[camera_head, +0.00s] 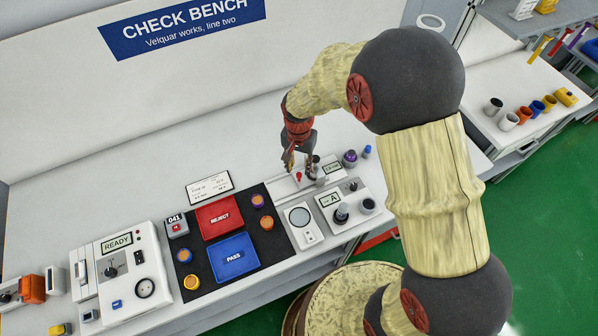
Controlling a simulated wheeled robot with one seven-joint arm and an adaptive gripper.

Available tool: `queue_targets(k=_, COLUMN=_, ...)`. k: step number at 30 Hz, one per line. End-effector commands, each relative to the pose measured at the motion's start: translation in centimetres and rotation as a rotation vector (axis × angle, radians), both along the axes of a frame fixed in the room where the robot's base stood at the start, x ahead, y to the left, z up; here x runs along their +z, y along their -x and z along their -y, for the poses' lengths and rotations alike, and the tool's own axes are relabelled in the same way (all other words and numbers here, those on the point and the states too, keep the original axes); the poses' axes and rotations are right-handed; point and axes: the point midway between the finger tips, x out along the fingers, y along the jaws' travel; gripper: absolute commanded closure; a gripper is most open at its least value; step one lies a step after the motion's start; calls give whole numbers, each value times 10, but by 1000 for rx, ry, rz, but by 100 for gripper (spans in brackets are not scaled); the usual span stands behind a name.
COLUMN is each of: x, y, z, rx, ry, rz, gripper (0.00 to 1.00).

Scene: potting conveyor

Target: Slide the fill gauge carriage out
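My gripper (299,166) is over the back part of the check bench, pointing down, its two fingers apart with a gap between them. Below it is a pale grey device (290,186) with a small red part (298,177) and a small green display (332,168). This may be the fill gauge, but its carriage cannot be told apart at this size. My gripper covers part of the device. Whether a finger touches it cannot be told.
A unit marked A (327,200) stands just in front, with upright knobs. To the left are a dark mat (268,243) with a red REJECT tray (240,208) and blue PASS tray (216,274), then a READY unit (148,237). A purple-topped knob (350,156) is close on the right.

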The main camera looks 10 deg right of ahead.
Motion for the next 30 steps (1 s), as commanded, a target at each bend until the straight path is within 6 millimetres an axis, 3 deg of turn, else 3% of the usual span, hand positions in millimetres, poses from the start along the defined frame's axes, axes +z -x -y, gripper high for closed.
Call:
queue_targets(k=7, x=-33, y=1, z=0, rx=1, ry=0, rz=-1, gripper=67)
queue_targets(k=19, x=-40, y=0, z=0, rx=2, ry=0, rz=0, gripper=67)
queue_targets(k=30, x=-40, y=0, z=0, rx=2, ry=0, rz=0, gripper=88)
